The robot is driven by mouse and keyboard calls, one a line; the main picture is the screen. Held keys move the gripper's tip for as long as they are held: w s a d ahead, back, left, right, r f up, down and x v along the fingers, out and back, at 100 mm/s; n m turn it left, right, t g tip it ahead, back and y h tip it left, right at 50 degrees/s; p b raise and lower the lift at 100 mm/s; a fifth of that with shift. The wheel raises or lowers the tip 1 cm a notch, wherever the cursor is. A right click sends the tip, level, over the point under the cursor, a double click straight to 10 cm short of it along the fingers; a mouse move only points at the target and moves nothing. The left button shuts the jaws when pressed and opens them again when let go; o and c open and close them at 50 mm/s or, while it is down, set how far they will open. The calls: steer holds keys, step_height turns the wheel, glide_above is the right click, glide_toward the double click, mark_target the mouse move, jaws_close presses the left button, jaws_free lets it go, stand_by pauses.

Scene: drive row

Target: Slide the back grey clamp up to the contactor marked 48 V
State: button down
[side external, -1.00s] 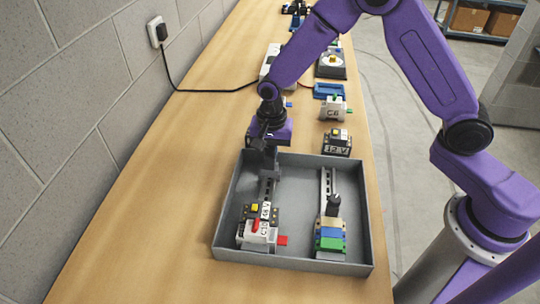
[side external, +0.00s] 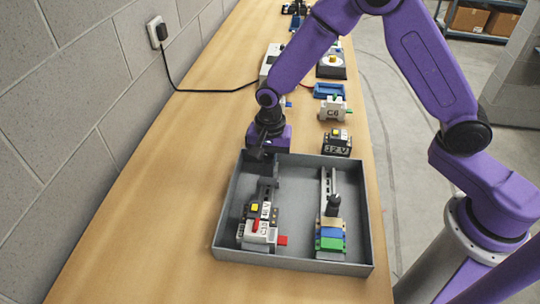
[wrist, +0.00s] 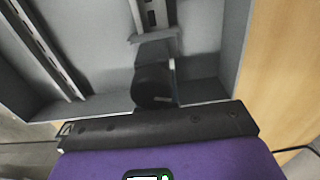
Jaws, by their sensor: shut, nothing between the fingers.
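The contactor (side external: 264,211), dark with a yellow button and a white label, sits on the left rail in the grey tray. The label's digits are hard to read; it ends in V. A white breaker marked with C and digits (side external: 258,233), with a red lever, stands in front of it. The back grey clamp (wrist: 155,43) sits across the rail in the wrist view, just ahead of my fingers; in the side view it is mostly hidden. My gripper (wrist: 153,88) is shut and empty, pointing down behind the clamp. Contact with the clamp is unclear.
The tray (side external: 367,215) has raised walls close around the gripper. The right rail (side external: 327,182) carries a black piece (side external: 334,203) and tan, blue and green blocks (side external: 330,235). A 12 V device (side external: 337,143) and a C6 unit (side external: 333,109) stand behind the tray.

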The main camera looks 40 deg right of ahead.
steer(key=shift+s+a, duration=3.3)
steer(key=shift+a, duration=0.05)
steer(key=shift+w+d, duration=0.15)
steer(key=shift+w+d, duration=0.3)
step_height(320, 180, up, 10)
stand_by(0.9)
steer(key=s+d+r+n, duration=0.2)
steer(key=s+d+n, duration=0.8)
steer(key=s+d+r+n, duration=0.3)
steer(key=s+d+n, duration=0.7)
steer(key=s+n, duration=0.1)
steer(key=shift+s+r+n, duration=0.2)
steer(key=shift+r+n, duration=0.1)
steer(key=shift+r, duration=0.05)
stand_by(0.4)
